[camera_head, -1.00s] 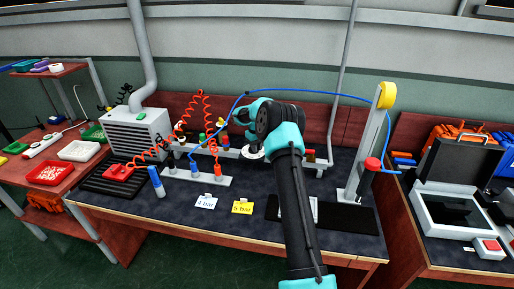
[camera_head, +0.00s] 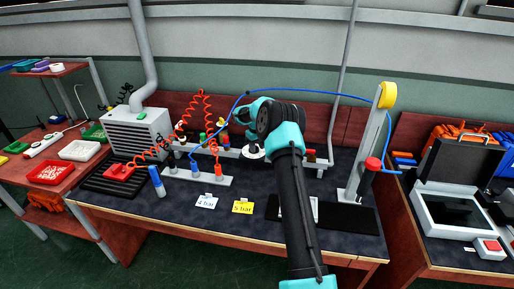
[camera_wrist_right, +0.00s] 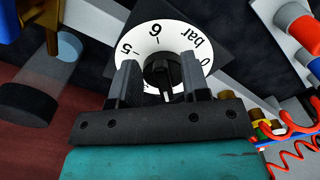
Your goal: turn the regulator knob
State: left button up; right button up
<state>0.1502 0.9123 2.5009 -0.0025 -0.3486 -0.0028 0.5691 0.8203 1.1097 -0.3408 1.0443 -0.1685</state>
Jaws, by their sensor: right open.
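The regulator's white dial (camera_head: 252,155) lies at the back middle of the bench. In the right wrist view, the dial (camera_wrist_right: 148,46) carries dark marks, among them 5, 6, 0 and "bar". The black knob (camera_wrist_right: 160,72) sits at its centre. My right gripper (camera_wrist_right: 161,75) is open, with one finger on each side of the knob; whether either finger touches it I cannot tell. In the head view, my right gripper (camera_head: 253,140) is just above the dial and hides the knob. My left gripper is not in view.
A white "4 bar" card (camera_head: 206,201) and a yellow "5 bar" card (camera_head: 243,207) stand near the bench front. A manifold bar (camera_head: 198,178) with coiled red and blue hoses is to the left. A grey post (camera_head: 364,165) with a red knob is to the right.

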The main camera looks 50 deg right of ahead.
aim_at(257, 148)
notch_tip(257, 148, up, 17)
jog(key=shift+r, duration=0.15)
dwell(0.5)
